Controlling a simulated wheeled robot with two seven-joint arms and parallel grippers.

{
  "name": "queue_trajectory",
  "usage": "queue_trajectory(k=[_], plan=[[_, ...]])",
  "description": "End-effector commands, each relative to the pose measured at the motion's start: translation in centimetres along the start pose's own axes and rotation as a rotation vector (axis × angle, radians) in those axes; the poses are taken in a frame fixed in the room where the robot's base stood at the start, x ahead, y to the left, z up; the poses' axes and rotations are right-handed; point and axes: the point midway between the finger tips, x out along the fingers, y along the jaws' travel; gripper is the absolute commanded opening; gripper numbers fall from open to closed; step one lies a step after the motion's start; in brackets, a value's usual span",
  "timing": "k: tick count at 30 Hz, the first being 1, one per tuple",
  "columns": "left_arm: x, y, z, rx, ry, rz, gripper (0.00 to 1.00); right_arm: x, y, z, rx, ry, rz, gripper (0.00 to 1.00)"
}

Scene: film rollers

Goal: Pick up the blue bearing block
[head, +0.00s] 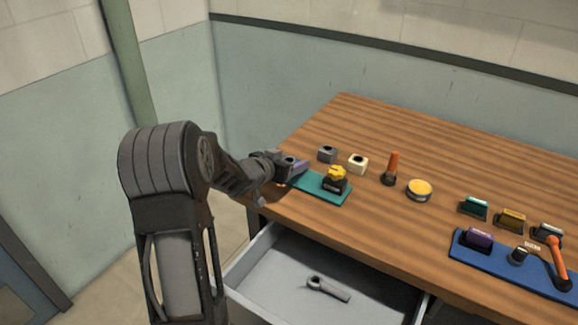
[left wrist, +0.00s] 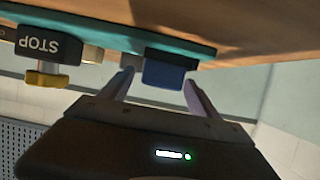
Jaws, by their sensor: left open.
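The blue bearing block (left wrist: 165,74) shows in the left wrist view at the edge of the teal mat, between my left gripper's two spread fingers and a little beyond their tips. In the head view the block (head: 290,160) is mostly hidden by the gripper at the mat's left end. My left gripper (left wrist: 158,82) is open and empty, and I see no clear contact with the block. It also shows in the head view (head: 293,168), low over the table's left edge. My right gripper is not in view.
On the teal mat (head: 318,189) stands a black STOP box with a yellow knob (head: 337,178). A grey block (head: 327,153) and a cream block (head: 357,163) stand just behind. The open drawer (head: 300,285) below holds a grey part. A blue mat (head: 515,268) lies right.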

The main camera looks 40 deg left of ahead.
Motion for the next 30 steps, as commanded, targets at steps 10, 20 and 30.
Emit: queue_trajectory(k=[10,20,30], plan=[[-0.03,0.0,0.01,0.0,0.0,0.0,0.71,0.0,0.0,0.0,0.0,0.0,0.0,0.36],[-0.04,0.0,0.01,0.0,0.0,0.0,0.5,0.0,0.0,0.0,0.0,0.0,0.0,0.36],[-0.04,-0.01,0.01,0.0,0.0,0.0,0.22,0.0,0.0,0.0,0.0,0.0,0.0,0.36]])
